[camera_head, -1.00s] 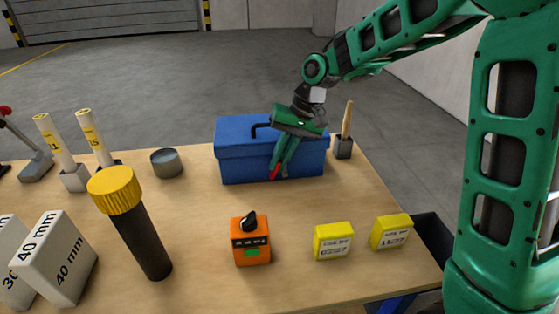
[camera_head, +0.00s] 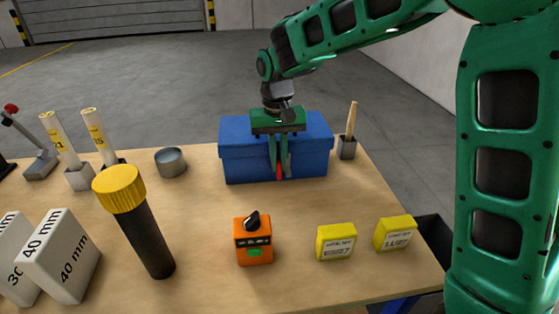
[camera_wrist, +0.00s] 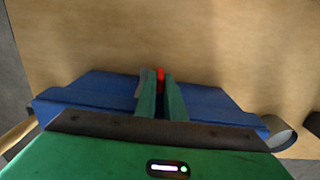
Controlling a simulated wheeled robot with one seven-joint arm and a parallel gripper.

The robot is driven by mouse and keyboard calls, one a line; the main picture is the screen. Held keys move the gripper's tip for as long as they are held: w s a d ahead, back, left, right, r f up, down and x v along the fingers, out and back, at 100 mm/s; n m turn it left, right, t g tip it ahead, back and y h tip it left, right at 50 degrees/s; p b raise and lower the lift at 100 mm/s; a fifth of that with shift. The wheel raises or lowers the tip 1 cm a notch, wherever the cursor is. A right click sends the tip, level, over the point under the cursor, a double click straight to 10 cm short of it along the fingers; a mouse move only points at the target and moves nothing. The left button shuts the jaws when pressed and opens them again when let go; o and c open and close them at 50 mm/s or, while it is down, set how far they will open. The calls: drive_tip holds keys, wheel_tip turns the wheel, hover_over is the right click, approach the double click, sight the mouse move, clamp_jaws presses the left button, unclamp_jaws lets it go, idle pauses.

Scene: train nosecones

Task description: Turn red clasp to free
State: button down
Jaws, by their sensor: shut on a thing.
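The red clasp (camera_head: 279,172) is on the front face of the blue toolbox (camera_head: 238,163). My gripper (camera_head: 279,174) reaches down in front of the toolbox, with its green fingers shut on the clasp. The wrist view shows the red tip of the clasp (camera_wrist: 160,73) between the fingertips (camera_wrist: 161,82). The fingers hide much of the clasp, which looks about upright in the head view. The toolbox lid is closed.
An orange device with a black knob (camera_head: 254,242) and two yellow boxes (camera_head: 336,241) stand in front of the toolbox. A grey cup (camera_head: 170,162) is left of it, and a brush in a holder (camera_head: 347,148) is right. The table between is clear.

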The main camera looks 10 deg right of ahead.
sight(278, 160)
drive_tip(key=c, duration=2.1)
unclamp_jaws()
drive_tip(key=shift+r, duration=0.1)
wheel_tip(278, 160, up, 10)
drive_tip(key=shift+w+r, duration=0.1)
drive_tip(key=shift+r, duration=0.15)
